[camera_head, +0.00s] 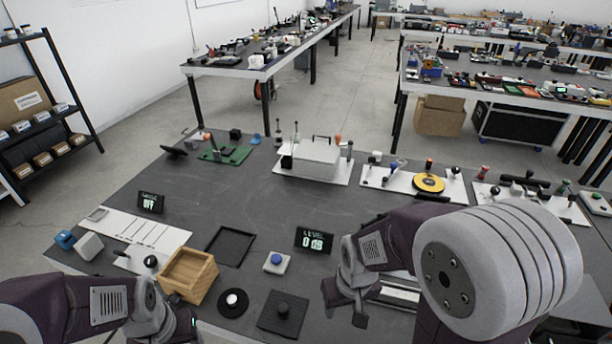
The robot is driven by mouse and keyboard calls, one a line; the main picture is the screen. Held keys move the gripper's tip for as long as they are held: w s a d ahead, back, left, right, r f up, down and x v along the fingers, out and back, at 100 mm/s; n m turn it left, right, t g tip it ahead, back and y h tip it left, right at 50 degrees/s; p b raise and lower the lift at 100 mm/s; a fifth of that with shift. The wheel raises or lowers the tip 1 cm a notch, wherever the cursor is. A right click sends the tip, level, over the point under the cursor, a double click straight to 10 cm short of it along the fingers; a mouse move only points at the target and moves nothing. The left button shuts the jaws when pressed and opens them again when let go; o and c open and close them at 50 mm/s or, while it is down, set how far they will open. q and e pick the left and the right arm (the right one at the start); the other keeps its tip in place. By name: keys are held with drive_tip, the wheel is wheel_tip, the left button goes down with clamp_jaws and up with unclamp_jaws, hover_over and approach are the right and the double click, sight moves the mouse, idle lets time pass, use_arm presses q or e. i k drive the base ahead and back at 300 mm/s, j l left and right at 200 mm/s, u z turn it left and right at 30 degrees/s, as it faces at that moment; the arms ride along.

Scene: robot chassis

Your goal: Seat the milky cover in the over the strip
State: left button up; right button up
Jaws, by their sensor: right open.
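A long pale strip-like piece (400,293) lies on the table at lower right, partly hidden behind my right arm. I cannot tell whether it is the milky cover or the strip's mount. My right gripper (346,306) is open and empty, pointing down just left of this piece, with its fingers apart above the dark table. My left gripper (190,324) is at the bottom edge, below the wooden box, and mostly cut off, so its fingers do not show clearly.
An open wooden box (205,281), a black tray (249,237), a blue-topped button block (277,264), a black disc (233,313) and a black knobbed plate (268,322) stand between my arms. A lit LEVEL display (314,241) stands behind my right gripper. The table's middle (240,195) is clear.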

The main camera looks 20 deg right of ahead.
sight(381, 296)
drive_tip(key=z, duration=1.35)
